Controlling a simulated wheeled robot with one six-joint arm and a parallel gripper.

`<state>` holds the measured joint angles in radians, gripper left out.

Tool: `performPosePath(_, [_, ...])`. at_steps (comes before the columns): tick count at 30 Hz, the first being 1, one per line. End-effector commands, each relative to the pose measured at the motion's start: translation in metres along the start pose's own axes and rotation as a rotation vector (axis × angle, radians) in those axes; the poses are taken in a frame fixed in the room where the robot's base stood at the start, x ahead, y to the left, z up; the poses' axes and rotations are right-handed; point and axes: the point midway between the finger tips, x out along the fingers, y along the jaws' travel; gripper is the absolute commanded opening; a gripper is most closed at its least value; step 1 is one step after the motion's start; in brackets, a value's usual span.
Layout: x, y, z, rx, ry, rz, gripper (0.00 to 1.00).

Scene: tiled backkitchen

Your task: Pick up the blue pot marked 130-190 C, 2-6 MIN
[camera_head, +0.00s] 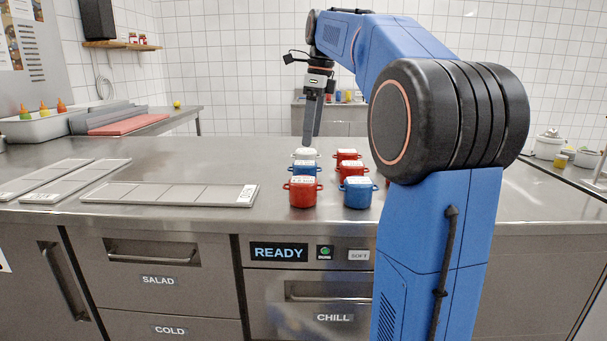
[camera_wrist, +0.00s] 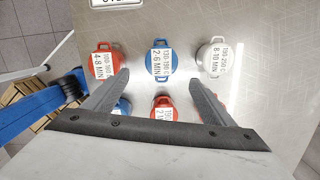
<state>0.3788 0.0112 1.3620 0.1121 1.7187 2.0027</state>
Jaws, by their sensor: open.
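The blue pot marked 2-6 MIN (camera_wrist: 160,63) is in the middle of the upper row in the wrist view, its temperature line small but consistent with 130-190 C. In the head view it is the middle pot of the left column (camera_head: 304,169), upright on the steel counter, with side handles and a white label on top. My gripper (camera_wrist: 158,80) is open and empty, pointing down. Its fingertips lie to either side of the blue pot's near edge in the wrist view.
A red pot (camera_head: 303,193) stands in front of it and a white pot (camera_head: 304,153) behind. Two red pots (camera_head: 347,155) (camera_head: 352,171) and another blue pot (camera_head: 357,193) form the right column. A tray (camera_head: 170,194) lies left; the counter between is clear.

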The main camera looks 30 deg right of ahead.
Motion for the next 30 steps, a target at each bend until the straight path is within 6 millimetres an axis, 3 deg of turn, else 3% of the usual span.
performPosePath(9, [0.055,0.001,0.000,-0.001,0.001,0.003,0.78])
performPosePath(20, [0.082,0.000,0.002,-0.001,0.001,0.001,0.78])
performPosePath(30, [0.122,-0.002,0.006,-0.001,0.001,0.001,0.78])
